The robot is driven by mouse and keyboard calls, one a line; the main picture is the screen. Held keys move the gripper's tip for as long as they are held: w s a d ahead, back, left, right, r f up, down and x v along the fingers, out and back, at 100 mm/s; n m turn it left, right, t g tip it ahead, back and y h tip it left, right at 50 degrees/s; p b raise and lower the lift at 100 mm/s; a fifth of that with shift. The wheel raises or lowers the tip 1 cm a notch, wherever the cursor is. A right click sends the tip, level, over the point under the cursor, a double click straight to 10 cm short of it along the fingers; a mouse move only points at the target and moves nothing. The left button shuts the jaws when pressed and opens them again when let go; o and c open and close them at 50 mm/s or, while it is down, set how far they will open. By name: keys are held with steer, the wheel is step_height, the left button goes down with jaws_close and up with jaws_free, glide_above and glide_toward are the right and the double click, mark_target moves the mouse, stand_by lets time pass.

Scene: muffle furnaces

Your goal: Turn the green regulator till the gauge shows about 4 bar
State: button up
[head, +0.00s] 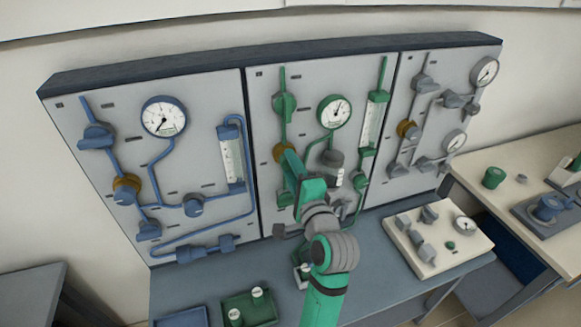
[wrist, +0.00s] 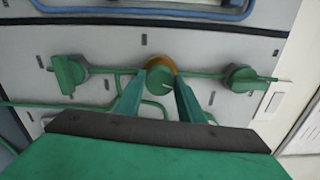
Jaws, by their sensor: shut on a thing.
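The green regulator (wrist: 159,79) is a round green knob with a brass collar, in the middle of the wrist view. My gripper (wrist: 160,85) has one finger on each side of the knob and is shut on it. A pale mark shows on the knob's face. In the head view my arm hides most of the regulator, and a bit of its brass collar (head: 277,152) shows on the middle panel. The green-rimmed gauge (head: 334,112) is up and right of it. Its needle seems to point up and slightly right; the numbers are too small to read.
Green valves (head: 284,104) and a flowmeter (head: 371,122) flank the gauge. A blue panel (head: 205,88) stands left and a grey one (head: 415,70) right. A white box with a gauge (head: 440,250) and a green tray (head: 262,312) are on the bench below.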

stand_by(0.5)
steer(key=o, duration=1)
steer(key=shift+o, duration=0.2)
steer(key=v, duration=1)
steer(key=shift+s+d, duration=0.15)
steer(key=shift+s, duration=0.25)
